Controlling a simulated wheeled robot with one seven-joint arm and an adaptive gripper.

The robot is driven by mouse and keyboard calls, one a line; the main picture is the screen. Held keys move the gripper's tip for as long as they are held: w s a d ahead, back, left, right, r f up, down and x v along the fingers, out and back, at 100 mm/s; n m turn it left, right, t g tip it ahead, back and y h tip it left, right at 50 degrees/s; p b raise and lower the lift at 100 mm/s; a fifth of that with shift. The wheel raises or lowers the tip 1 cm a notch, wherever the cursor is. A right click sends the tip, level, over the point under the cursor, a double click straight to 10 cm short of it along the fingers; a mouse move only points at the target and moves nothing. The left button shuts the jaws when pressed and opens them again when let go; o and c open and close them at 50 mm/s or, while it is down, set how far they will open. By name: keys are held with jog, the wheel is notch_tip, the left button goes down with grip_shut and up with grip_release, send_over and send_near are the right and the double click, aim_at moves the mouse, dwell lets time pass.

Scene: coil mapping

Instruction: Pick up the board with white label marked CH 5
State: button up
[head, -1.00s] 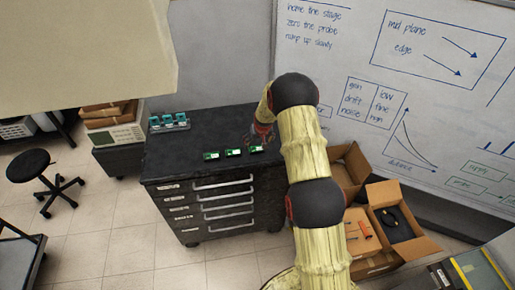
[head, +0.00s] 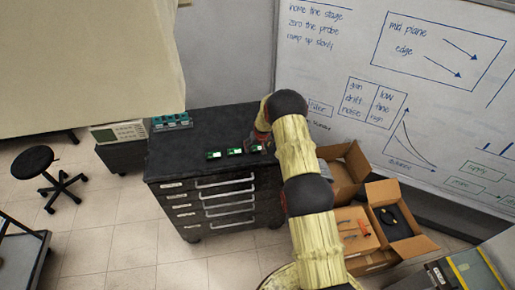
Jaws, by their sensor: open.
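Three small green boards lie in a row on the black cabinet top (head: 185,155): a left board (head: 214,155), a middle board (head: 235,151) and a right board (head: 255,148). Each shows a whitish patch, too small to read, so I cannot tell which is CH 5. My gripper (head: 262,142) is at the right end of the row, close to the right board. It is open; its fingers are small and partly hidden by my arm. I cannot tell whether it touches the board.
A rack of teal items (head: 171,121) stands at the cabinet's back left. Open cardboard boxes (head: 400,222) stand on the floor to the right. A whiteboard (head: 400,80) is on the wall behind. A black stool (head: 45,170) stands at left. The cabinet top left of the boards is clear.

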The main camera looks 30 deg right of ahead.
jog(key=c, duration=0.3)
jog(key=c, duration=0.9)
